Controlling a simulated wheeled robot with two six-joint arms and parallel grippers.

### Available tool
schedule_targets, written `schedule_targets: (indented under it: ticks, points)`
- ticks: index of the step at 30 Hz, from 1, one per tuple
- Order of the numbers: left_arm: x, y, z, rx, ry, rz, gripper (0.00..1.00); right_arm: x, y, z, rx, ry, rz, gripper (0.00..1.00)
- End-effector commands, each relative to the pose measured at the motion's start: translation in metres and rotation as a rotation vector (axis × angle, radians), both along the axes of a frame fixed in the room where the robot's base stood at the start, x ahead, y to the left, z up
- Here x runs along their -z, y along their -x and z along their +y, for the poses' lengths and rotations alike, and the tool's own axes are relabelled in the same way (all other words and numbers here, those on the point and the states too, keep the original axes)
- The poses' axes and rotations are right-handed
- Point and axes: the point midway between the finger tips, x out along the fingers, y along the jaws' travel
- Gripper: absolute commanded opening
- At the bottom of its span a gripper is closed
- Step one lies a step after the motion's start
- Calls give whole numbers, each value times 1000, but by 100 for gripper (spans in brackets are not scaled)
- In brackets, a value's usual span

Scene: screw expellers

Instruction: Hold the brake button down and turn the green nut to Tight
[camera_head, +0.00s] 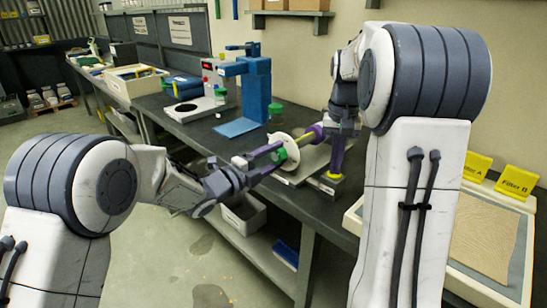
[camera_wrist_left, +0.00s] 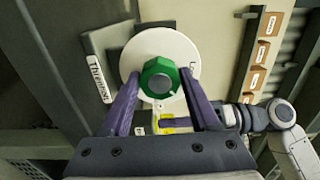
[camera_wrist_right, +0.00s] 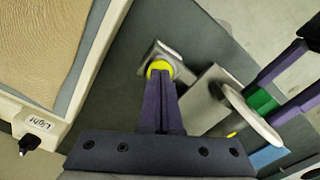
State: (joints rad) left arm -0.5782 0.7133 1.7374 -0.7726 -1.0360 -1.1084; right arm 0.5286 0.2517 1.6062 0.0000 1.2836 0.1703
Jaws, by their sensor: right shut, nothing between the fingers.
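The green nut (camera_wrist_left: 160,78) sits at the centre of a round white dial (camera_wrist_left: 160,42); the nut also shows in the head view (camera_head: 280,156). A pointer mark shows on the nut's face. Only the start of one dial label, "L", is visible at the right; I cannot see "Tight". My left gripper (camera_wrist_left: 160,80) is open, its purple fingers on either side of the nut, with contact unclear. The yellow brake button (camera_wrist_right: 158,67) sits on a small grey block (camera_wrist_right: 174,54). My right gripper (camera_wrist_right: 161,76) is shut and empty, fingertips at the button. I cannot tell how far it is pressed.
A grey plate (camera_wrist_left: 99,80) with a labelled tag stands behind the dial. A blue press (camera_head: 255,88) and a control box stand further along the bench (camera_head: 200,125). A filter tray (camera_wrist_right: 70,75) lies beside the button block. Yellow filter signs (camera_head: 515,181) stand at right.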

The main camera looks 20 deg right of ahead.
Motion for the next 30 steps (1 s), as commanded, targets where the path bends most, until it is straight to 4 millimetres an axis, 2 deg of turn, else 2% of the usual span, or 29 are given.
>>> schedule_targets:
  ticks: [4, 7, 18, 21, 28, 29, 30]
  points:
    - [0, 0, 0, 0, -3, -8, 22, 1, 0, 0, 0, -1, 2, 0]
    - [0, 0, 0, 0, -30, -82, 22, 1, 0, 0, 0, -1, 2, 0]
    - [0, 0, 0, 0, -216, -594, 22, 1, 0, 0, 0, -1, 2, 0]
    - [0, 0, 0, 0, -237, -652, 22, 1, 0, 0, 0, -1, 2, 0]
    - [0, 0, 0, 0, -240, -662, 22, 1, 0, 0, 0, -1, 2, 0]
    - [0, 0, 0, 0, -240, -662, 70, 1, 0, 0, 0, -1, 2, 0]
    - [0, 0, 0, 0, -240, -661, 85, 1, 0, 0, 0, -1, 2, 0]
